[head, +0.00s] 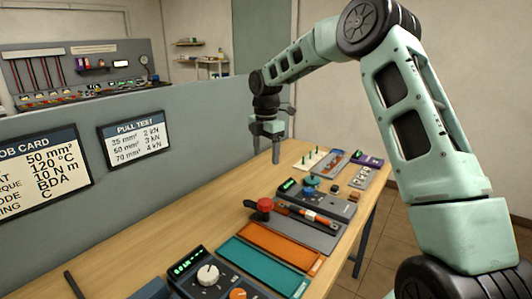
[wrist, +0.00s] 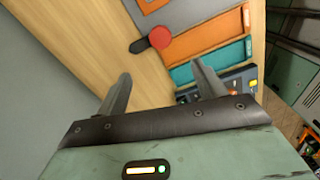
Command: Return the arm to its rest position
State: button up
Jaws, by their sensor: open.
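My arm (head: 425,130) is pale green with black joints; it rises from the lower right of the head view, bends at the top and reaches left and down. My gripper (head: 275,155) hangs above the far part of the wooden bench, near the grey partition. In the wrist view my gripper (wrist: 162,85) shows two grey fingers spread apart, with nothing between them but the bench below. It is open and empty, apart from everything on the bench.
The grey partition (head: 190,125) borders the bench. The bench's left strip is mostly clear.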

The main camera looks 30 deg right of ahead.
jog(key=shift+a, duration=0.1)
dwell(0.4)
jog(key=s+a+r+m, duration=0.1)
jog(key=s+a+m, duration=0.1)
jog(key=s+a, duration=0.8)
jog(key=s+a+r+m, duration=0.1)
jog(key=s+a+m, duration=0.35)
jog(key=a, duration=0.95)
jog(key=s+a+f+m, duration=0.1)
jog(key=s+a+m, duration=0.1)
jog(key=s, duration=1)
jog(key=s+a+f+m, duration=0.2)
jog(key=s+m, duration=0.1)
jog(key=s, duration=1)
jog(key=shift+a+f+y, duration=0.15)
jog(key=shift+a+y, duration=0.15)
jog(key=shift+a, duration=0.1)
jog(key=shift+w, duration=0.1)
